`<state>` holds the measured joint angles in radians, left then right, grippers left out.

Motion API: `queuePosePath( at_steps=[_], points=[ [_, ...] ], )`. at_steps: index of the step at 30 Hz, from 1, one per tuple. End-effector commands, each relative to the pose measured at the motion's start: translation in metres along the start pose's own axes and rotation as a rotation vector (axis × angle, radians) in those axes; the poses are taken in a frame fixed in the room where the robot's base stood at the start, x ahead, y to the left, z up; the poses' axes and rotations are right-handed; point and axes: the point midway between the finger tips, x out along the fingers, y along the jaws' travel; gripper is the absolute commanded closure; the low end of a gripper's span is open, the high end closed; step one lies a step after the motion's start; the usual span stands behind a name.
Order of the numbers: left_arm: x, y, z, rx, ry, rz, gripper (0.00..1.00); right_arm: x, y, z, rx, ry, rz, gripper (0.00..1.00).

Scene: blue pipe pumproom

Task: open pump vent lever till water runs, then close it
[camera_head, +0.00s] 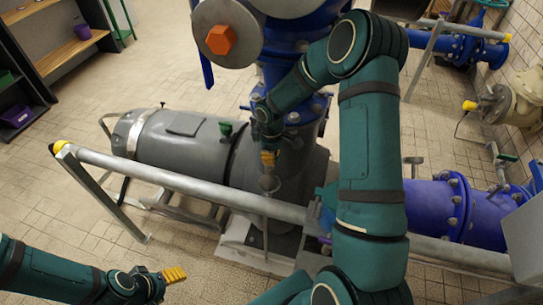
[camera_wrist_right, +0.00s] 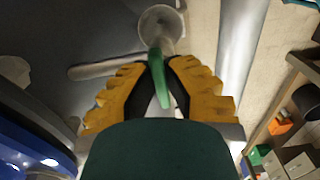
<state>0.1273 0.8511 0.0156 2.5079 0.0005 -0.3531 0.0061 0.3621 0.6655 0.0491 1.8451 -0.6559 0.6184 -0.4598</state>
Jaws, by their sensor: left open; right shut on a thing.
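The green vent lever (camera_wrist_right: 158,78) shows in the right wrist view, running from a round grey metal cup (camera_wrist_right: 162,24) down between the yellow fingers. My right gripper (camera_wrist_right: 160,66) is shut on it. In the head view my right gripper (camera_head: 268,159) is over the pump, in front of the blue pipe, and hides the lever. The grey pump (camera_head: 185,141) lies behind a metal rail. I make out no running water in either view. My left gripper (camera_head: 175,274) is open and empty at the lower left, above the tiled floor, away from the pump.
A metal rail (camera_head: 190,182) with a yellow end cap crosses in front of the pump. Blue flanged pipe (camera_head: 430,207) runs to the right. A large valve with an orange hex (camera_head: 220,40) is above. A dark shelf (camera_head: 65,55) stands at the left; floor between is clear.

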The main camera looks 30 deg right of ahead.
Motion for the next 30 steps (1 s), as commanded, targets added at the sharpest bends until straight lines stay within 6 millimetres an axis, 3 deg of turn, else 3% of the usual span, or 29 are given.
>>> queuePosePath(
  at_steps=[7, 8, 9, 10, 22, 30],
  points=[
    [0.000, 0.000, 0.000, 0.000, 0.000, 0.000, 0.39, 0.002, -0.002, 0.001, 0.001, -0.003, -0.005, 1.00],
    [0.000, 0.000, 0.000, 0.000, 0.000, 0.000, 0.39, 0.002, -0.002, 0.001, 0.001, -0.003, -0.005, 0.77],
    [0.000, 0.000, 0.000, 0.000, 0.000, 0.000, 0.39, 0.002, -0.002, 0.001, 0.001, -0.003, -0.005, 0.63],
    [0.000, 0.000, 0.000, 0.000, 0.000, 0.000, 0.39, 0.002, -0.002, 0.001, 0.001, -0.003, -0.005, 0.59],
    [0.000, 0.000, 0.000, 0.000, 0.000, 0.000, 0.39, -0.007, 0.000, 0.000, 0.000, 0.000, -0.001, 0.59],
    [0.000, 0.000, 0.000, 0.000, 0.000, 0.000, 0.39, -0.055, 0.001, 0.000, 0.001, 0.002, 0.002, 0.59]
  ],
)
